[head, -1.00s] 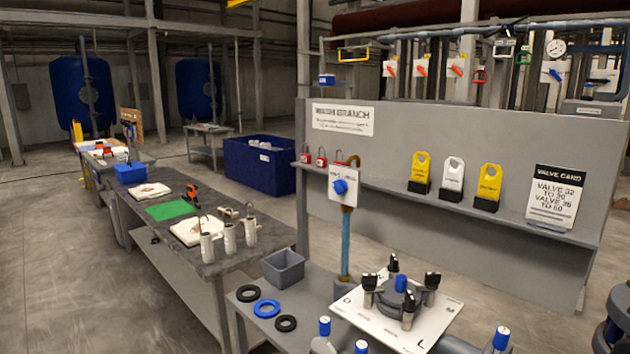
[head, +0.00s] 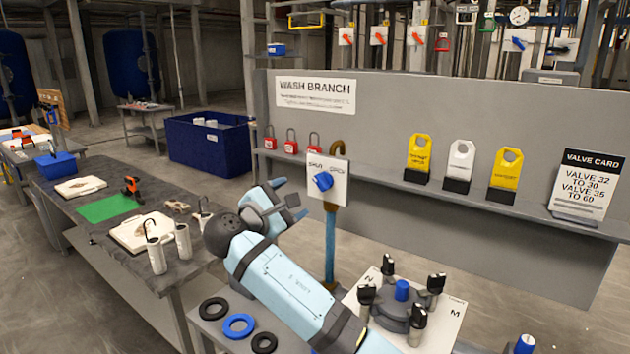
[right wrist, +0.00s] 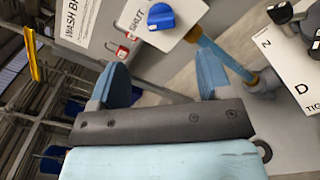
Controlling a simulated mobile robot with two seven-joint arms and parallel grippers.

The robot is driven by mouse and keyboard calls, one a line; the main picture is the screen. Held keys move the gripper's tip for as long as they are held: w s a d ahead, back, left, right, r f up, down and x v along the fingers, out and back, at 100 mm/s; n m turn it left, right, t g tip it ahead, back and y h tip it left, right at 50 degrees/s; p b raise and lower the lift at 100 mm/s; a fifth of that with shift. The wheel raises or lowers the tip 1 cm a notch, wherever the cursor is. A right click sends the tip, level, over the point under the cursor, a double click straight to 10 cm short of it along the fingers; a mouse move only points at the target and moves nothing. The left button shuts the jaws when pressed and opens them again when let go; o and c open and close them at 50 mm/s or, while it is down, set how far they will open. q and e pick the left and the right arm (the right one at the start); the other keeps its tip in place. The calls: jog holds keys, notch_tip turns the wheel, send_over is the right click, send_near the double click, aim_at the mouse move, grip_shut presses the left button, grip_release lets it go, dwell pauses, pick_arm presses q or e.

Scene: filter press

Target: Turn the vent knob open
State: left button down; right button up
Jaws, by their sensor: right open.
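The blue vent knob (head: 323,181) sits on a white plate (head: 341,190) with small lettering, on top of a thin blue pipe. The knob also shows near the top of the right wrist view (right wrist: 160,17), beyond my fingertips. My right gripper (head: 291,200) is open and empty, to the left of the knob and slightly lower in the head view, apart from it. In the right wrist view its two blue fingers (right wrist: 165,83) are spread wide with nothing between them. I cannot tell exactly where the knob points. My left gripper is not in view.
A grey panel (head: 400,115) with a shelf stands behind the knob, holding red padlocks (head: 291,142) and tags. Below right, a white plate carries a dark clamped fitting (head: 400,305). Rings (head: 238,325) lie on the low bench. A workbench (head: 110,245) stands at left.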

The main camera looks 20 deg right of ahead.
aim_at(320, 183)
jog(key=p+x, duration=0.2)
jog(key=x, duration=0.8)
jog(key=shift+w, duration=0.1)
jog(key=shift+w+d+f, duration=0.1)
jog(key=shift+w+d, duration=0.3)
jog(key=c, duration=0.9)
